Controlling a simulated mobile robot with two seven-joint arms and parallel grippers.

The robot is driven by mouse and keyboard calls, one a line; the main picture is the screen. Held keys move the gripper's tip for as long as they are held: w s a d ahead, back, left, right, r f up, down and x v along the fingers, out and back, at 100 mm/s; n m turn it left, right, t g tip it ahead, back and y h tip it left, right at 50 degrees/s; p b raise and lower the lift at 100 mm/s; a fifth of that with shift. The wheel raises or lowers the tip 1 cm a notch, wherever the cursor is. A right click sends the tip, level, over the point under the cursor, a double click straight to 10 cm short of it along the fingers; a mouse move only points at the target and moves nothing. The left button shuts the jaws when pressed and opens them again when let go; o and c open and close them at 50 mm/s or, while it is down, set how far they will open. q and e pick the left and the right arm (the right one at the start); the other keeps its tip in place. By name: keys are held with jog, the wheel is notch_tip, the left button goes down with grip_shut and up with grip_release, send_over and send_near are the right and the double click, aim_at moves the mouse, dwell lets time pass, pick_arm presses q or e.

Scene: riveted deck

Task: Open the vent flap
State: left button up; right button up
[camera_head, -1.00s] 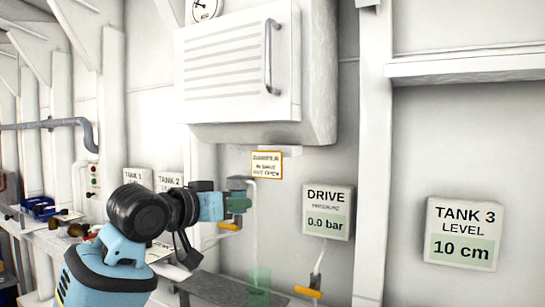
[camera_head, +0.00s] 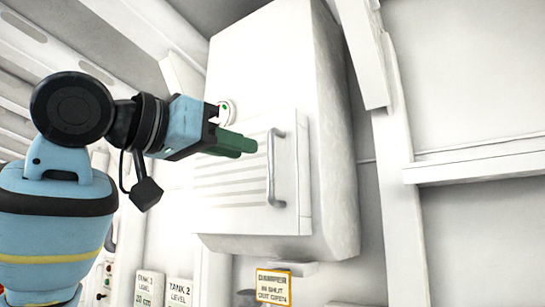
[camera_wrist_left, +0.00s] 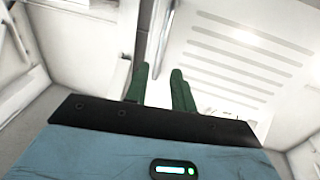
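The vent flap (camera_head: 235,195) is a white panel with horizontal slots on the front of a large white box (camera_head: 335,150). It looks shut. Its upright grey bar handle (camera_head: 275,170) is near the panel's right edge. My left gripper (camera_head: 251,147) has green fingers and is in front of the panel, just left of the handle in the head view. In the left wrist view, the two fingers (camera_wrist_left: 158,72) stand apart with nothing gripped. The handle (camera_wrist_left: 164,35) shows just beyond the gap between them, and the slotted flap (camera_wrist_left: 240,50) is to the right. My right gripper is not in view.
A round gauge (camera_head: 227,112) is partly hidden behind my left gripper. A yellow-framed damper sign (camera_head: 273,288) is below the box. Tank 1 (camera_head: 149,288) and Tank 2 (camera_head: 179,292) level signs are at lower left. A wall ledge (camera_head: 475,158) runs at right.

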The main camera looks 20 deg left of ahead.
pick_arm(q)
send_over(270, 198)
jog(key=shift+w, duration=0.3)
jog(key=shift+c, duration=0.4)
grip_shut()
